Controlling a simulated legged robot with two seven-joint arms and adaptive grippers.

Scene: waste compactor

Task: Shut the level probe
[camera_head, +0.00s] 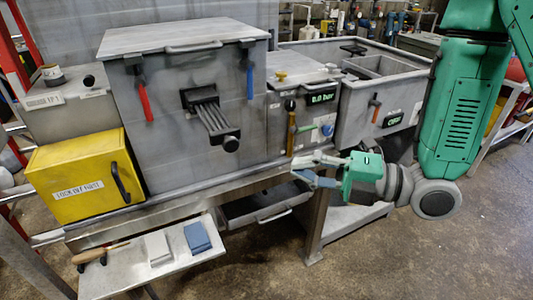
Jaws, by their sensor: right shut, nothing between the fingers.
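No part is marked clearly as the level probe, so I cannot tell which one it is. The middle grey box (304,146) has a pressure display (320,97), a yellow knob (280,76) on top, a yellow-brown handle (291,133) and a blue knob (327,130) on its front. My right gripper (301,171), green and grey, reaches in from the right. It is shut and empty, in front of the lower part of this box, seemingly apart from it. My left gripper is not in view.
A large grey compactor box (180,160) with red and blue handles stands left. A yellow box (82,180) is beside it. An open grey bin (382,128) with another display is at right. Floor at front right is clear.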

